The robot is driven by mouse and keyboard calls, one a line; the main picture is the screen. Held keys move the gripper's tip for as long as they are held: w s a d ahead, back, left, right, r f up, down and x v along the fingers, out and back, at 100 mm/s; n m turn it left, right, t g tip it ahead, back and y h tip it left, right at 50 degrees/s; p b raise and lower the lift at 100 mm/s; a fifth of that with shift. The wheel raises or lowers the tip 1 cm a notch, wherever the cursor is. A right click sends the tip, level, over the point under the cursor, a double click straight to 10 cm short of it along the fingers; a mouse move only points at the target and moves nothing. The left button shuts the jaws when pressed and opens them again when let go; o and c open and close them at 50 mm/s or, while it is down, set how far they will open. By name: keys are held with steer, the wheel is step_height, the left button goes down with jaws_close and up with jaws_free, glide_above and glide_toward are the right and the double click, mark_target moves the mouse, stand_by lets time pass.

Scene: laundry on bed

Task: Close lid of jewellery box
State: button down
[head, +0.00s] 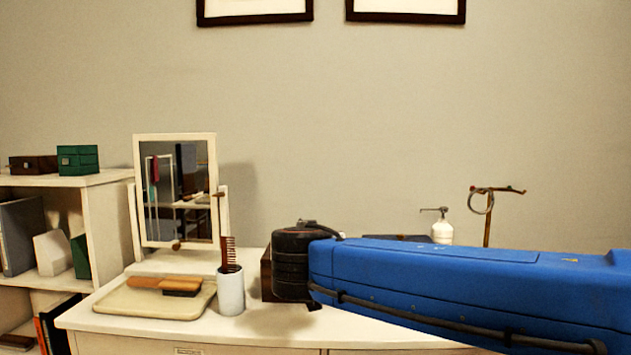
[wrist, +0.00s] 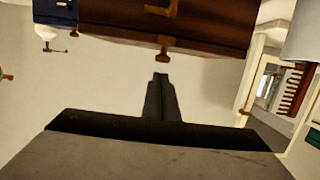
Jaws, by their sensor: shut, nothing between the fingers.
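The jewellery box (wrist: 215,22) is dark brown wood and fills the top middle of the wrist view, which appears upside down. A brass clasp piece (wrist: 163,52) projects from its near edge, with another brass piece (wrist: 160,11) on the wood beyond. How far the lid stands open I cannot tell. In the head view only a brown strip of the box (head: 266,275) shows, left of my dark wrist; my arm hides the rest. My gripper (wrist: 161,78) is shut and empty, its tips pointing at the clasp with a small visible gap.
A white cup (head: 231,292) with a comb stands left of the box. A tray (head: 150,304) with a brush and a tilting mirror (head: 178,195) are further left. A soap pump (head: 442,231) and a ring stand (head: 487,222) are behind my arm. A blue object (wrist: 58,8) sits beside the box.

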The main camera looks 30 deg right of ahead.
steer(key=shift+s+a+f, duration=0.1)
steer(key=shift+s+f, duration=0.1)
steer(key=shift+f, duration=0.45)
steer(key=shift+s+a+f, duration=0.15)
steer(key=shift+f, duration=0.55)
steer(key=shift+s+a+f, duration=0.1)
steer(key=shift+s+f, duration=0.1)
steer(key=shift+f, duration=0.45)
steer(key=r, duration=0.5)
steer(key=shift+s+a+r, duration=0.35)
steer(key=shift+a, duration=0.05)
steer(key=s+a+f, duration=0.3)
steer(key=s+a, duration=0.1)
steer(key=s, duration=0.3)
steer(key=shift+a+f, duration=0.2)
steer(key=shift+f, duration=0.15)
